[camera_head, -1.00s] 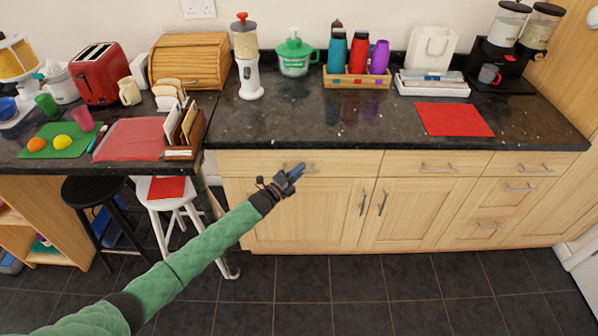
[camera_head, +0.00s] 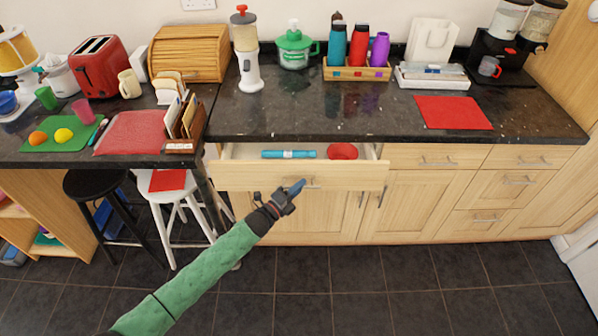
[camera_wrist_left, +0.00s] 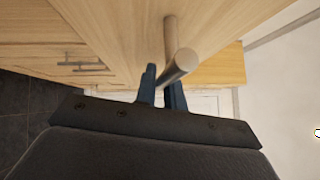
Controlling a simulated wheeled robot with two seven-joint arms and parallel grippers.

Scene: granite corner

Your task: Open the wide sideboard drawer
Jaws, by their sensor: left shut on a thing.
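The wide sideboard drawer (camera_head: 240,178) is pulled partway out from under the dark counter. A blue cylindrical thing (camera_head: 288,154) and a red round thing (camera_head: 342,151) lie inside it. My left gripper (camera_head: 298,187) is at the drawer's front, shut on its metal bar handle (camera_head: 313,183). In the left wrist view the handle (camera_wrist_left: 178,66) runs between the two blue fingers of the gripper (camera_wrist_left: 162,88). Part of the handle is hidden by the gripper in the head view. My right gripper is not in view.
Two shut drawers (camera_head: 437,156) (camera_head: 530,157) are to the right, with cupboard doors (camera_head: 405,206) below. A white stool (camera_head: 176,205) and a black stool (camera_head: 97,184) stand to the left. The dark tiled floor (camera_head: 400,285) in front is clear.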

